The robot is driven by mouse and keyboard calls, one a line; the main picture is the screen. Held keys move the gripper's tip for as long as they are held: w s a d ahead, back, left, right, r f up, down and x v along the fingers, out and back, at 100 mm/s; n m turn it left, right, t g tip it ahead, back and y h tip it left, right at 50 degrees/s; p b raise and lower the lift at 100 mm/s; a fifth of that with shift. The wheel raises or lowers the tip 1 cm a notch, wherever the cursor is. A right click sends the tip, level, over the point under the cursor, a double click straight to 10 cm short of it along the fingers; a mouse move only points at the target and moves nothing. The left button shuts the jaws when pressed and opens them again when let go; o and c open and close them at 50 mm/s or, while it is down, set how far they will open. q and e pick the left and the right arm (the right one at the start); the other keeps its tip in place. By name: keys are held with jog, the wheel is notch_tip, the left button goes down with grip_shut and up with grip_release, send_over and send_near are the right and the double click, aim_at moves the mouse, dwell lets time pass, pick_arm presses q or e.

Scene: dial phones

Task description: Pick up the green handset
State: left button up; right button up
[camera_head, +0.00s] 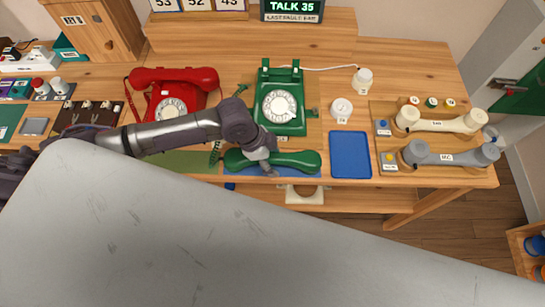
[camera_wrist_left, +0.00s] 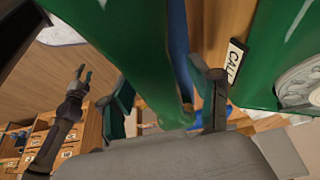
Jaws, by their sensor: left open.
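The green handset (camera_head: 296,161) lies lengthwise along the front of the table, before the green dial phone (camera_head: 281,104). My left gripper (camera_head: 268,168) is at the handset's middle, with its fingers open and reaching down around the grip; they hide part of it. In the left wrist view the handset (camera_wrist_left: 130,40) is a large green band close to the camera, passing between the spread fingers (camera_wrist_left: 165,95). I cannot tell whether the fingers touch it. My right gripper (camera_wrist_left: 84,74) shows small at the left of the wrist view, its two prongs apart; the head view does not show it.
A red phone (camera_head: 174,92) stands left, behind my left arm. My own grey body covers the lower foreground.

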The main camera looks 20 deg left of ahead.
pick_arm(q)
grip_shut()
dwell(0.3)
